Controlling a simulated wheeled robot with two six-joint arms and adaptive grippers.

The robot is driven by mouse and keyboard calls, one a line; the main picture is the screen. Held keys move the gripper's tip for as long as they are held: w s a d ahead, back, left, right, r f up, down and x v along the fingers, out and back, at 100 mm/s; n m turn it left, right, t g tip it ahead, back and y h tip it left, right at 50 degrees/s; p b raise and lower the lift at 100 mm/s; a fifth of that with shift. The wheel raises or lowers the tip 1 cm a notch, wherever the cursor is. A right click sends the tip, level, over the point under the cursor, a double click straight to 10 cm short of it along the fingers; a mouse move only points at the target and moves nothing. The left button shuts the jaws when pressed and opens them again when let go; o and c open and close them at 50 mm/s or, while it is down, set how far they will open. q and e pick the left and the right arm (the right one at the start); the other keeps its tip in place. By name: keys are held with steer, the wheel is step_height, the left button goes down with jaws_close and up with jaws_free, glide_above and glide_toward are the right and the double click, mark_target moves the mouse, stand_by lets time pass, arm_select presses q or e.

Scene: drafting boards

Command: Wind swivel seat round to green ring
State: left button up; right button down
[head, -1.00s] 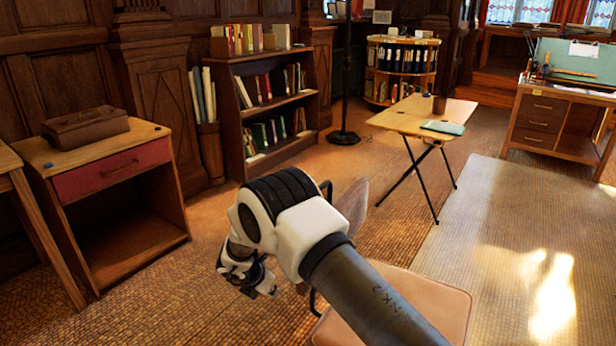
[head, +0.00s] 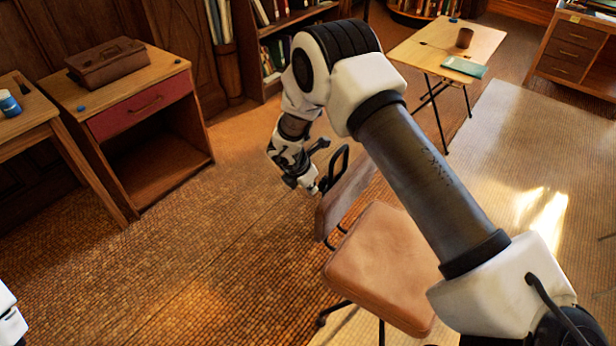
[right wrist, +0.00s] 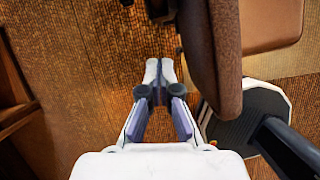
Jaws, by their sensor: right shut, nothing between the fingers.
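The swivel seat is a chair with a tan seat pad (head: 380,265), a brown backrest (head: 345,205) on its far left side and dark legs below. My right gripper (head: 312,187) is low beside the backrest's upper edge, left of the pad. In the right wrist view its fingers (right wrist: 160,72) are shut with nothing between them, just left of the backrest (right wrist: 213,50). The seat pad (right wrist: 270,22) shows beyond it. I cannot tell whether gripper and backrest touch. My left gripper is not in view. I see no green ring.
At left stand a wooden cabinet (head: 125,85) with a red drawer and a table with a blue-lidded jar (head: 9,103). A folding table (head: 430,50) stands behind the chair. The woven floor (head: 190,265) left of the chair is clear.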

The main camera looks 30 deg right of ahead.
steer(key=w+d+f+p, duration=0.1)
steer(key=d+f, duration=0.2)
steer(key=d, duration=0.2)
steer(key=shift+w+d+f+p, duration=0.15)
steer(key=shift+f+p, duration=0.15)
